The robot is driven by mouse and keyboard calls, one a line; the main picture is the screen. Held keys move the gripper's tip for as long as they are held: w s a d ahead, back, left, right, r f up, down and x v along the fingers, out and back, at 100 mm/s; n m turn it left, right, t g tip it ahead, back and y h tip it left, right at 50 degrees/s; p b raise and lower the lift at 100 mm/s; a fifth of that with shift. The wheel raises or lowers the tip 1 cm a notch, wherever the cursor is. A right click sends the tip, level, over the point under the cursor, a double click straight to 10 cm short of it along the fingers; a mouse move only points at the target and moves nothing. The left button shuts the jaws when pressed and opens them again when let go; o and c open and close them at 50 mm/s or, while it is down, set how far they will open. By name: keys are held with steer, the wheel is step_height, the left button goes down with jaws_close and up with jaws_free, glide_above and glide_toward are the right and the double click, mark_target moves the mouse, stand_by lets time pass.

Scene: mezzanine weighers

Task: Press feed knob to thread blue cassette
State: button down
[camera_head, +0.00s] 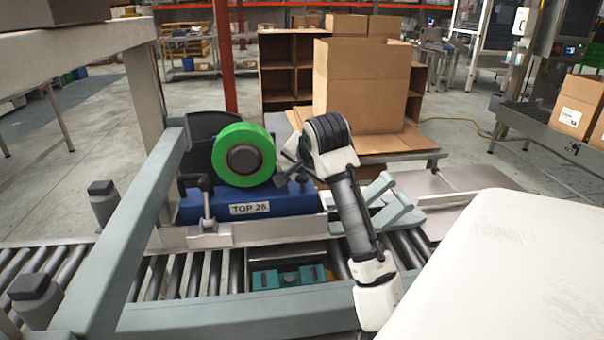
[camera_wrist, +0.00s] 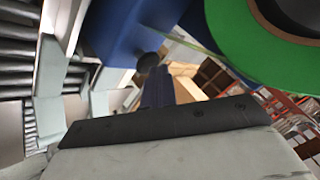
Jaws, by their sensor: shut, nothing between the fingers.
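The blue cassette (camera_head: 250,203) with a "TOP 26" label sits on the roller conveyor frame and carries a green tape roll (camera_head: 244,155). My gripper (camera_head: 284,170) is shut and empty at the cassette's right end, just right of the roll. In the wrist view the blue cassette body (camera_wrist: 115,25) and green roll (camera_wrist: 250,40) are close by. A round dark knob (camera_wrist: 148,62), which looks like the feed knob, sits at the cassette's lower edge, just beyond my fingertips (camera_wrist: 157,80). I cannot tell whether they touch.
A grey frame beam (camera_head: 130,230) runs along the left. An open cardboard box (camera_head: 362,90) stands on a table behind my arm. Rollers (camera_head: 180,280) and a teal part (camera_head: 288,278) lie in front of the cassette. Grey angled bars (camera_head: 395,210) stand to its right.

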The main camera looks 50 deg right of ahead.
mark_target(303, 179)
steer(key=shift+r+p, duration=0.45)
steer(key=shift+r, duration=0.35)
step_height(303, 179, up, 5)
steer(key=p, duration=0.4)
stand_by(0.4)
